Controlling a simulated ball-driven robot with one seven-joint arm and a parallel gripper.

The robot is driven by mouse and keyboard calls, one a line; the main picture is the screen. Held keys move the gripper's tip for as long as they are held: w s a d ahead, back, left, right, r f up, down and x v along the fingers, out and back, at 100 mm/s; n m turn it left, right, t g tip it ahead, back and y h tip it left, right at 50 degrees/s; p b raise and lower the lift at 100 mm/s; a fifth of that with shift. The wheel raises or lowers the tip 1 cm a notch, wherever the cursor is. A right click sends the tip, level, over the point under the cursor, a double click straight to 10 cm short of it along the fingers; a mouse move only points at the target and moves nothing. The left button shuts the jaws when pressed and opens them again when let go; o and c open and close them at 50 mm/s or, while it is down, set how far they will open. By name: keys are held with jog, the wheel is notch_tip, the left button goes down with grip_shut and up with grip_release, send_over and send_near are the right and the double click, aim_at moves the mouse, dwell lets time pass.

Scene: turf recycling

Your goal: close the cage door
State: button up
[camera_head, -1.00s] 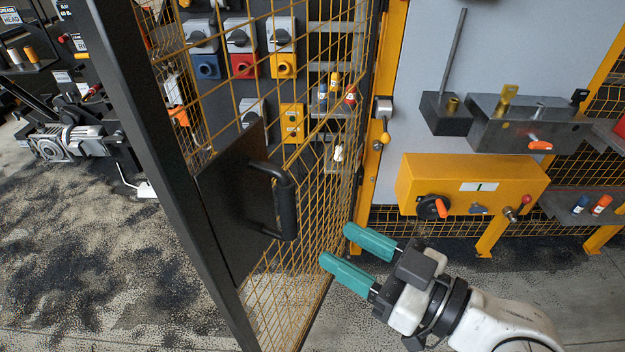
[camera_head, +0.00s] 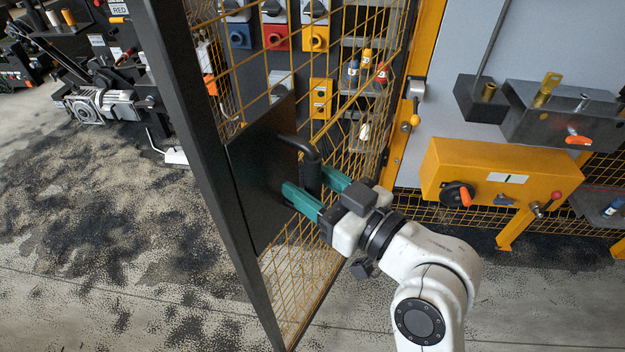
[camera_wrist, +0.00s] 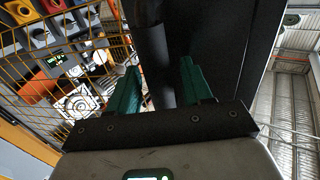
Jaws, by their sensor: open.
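The cage door is a yellow wire mesh panel (camera_head: 290,290) in a dark frame (camera_head: 212,150), standing ajar. A black plate (camera_head: 258,165) on it carries a black bar handle (camera_head: 312,170). My gripper (camera_head: 318,190) is open at the handle, with one teal finger on each side of the bar in the head view. In the wrist view the handle (camera_wrist: 157,65) runs between the two teal fingers, and the black plate (camera_wrist: 225,45) is behind. Whether the fingers touch the bar cannot be told. A latch with a yellow knob (camera_head: 414,119) is on the yellow post.
A yellow box (camera_head: 497,180) with a dark knob and a red-tipped lever stands right of the post. Switch boxes (camera_head: 275,35) show behind the mesh.

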grip_shut()
dwell(0.4)
